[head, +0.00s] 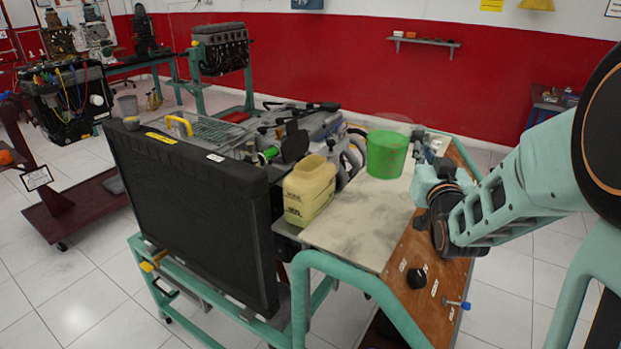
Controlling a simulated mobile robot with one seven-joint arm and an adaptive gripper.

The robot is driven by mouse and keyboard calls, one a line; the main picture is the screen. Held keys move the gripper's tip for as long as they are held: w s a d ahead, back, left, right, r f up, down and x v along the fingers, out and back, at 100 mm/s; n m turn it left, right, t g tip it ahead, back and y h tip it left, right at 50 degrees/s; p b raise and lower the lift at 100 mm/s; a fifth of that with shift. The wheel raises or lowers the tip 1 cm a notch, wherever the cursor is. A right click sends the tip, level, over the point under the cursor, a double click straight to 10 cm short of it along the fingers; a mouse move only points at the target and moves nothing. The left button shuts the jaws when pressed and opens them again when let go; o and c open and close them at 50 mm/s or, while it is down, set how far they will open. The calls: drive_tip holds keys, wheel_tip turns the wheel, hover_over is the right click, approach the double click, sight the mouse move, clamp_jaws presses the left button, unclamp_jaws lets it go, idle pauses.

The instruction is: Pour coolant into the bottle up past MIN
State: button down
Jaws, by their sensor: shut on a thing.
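The bottle (309,192) is a pale yellow, translucent tank with an open neck on top and dark markings low on its side. It stands upright behind the black radiator, at the left edge of a pale board. A green jug (387,156), with a clear rim behind it, is upright to the right of the bottle and apart from it. I cannot tell whether it touches the board. My gripper (424,160) is at the jug's right side, shut on it. The fingertips are partly hidden, and the liquid level in the bottle is not clear.
The large black radiator (195,215) stands in front and left of the bottle. Engine parts and hoses (310,125) crowd behind it. The pale board (355,228) has bare room in front.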

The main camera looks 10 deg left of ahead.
drive_tip(key=a+f+b, duration=0.1)
drive_tip(key=b, duration=0.3)
drive_tip(key=a+f+y+b, duration=0.1)
drive_tip(key=b, duration=0.4)
drive_tip(key=shift+w, duration=0.35)
drive_tip(key=shift+a+f+n+b, duration=0.1)
drive_tip(key=shift+n+b, duration=0.2)
drive_tip(key=shift+b, duration=0.35)
drive_tip(key=b, duration=0.2)
drive_tip(key=shift+s+a+f+b, duration=0.15)
drive_tip(key=shift+b, duration=0.25)
drive_tip(key=shift+b, duration=0.3)
drive_tip(key=shift+s+b, duration=0.1)
drive_tip(key=shift+b, duration=0.2)
drive_tip(key=shift+a, duration=0.15)
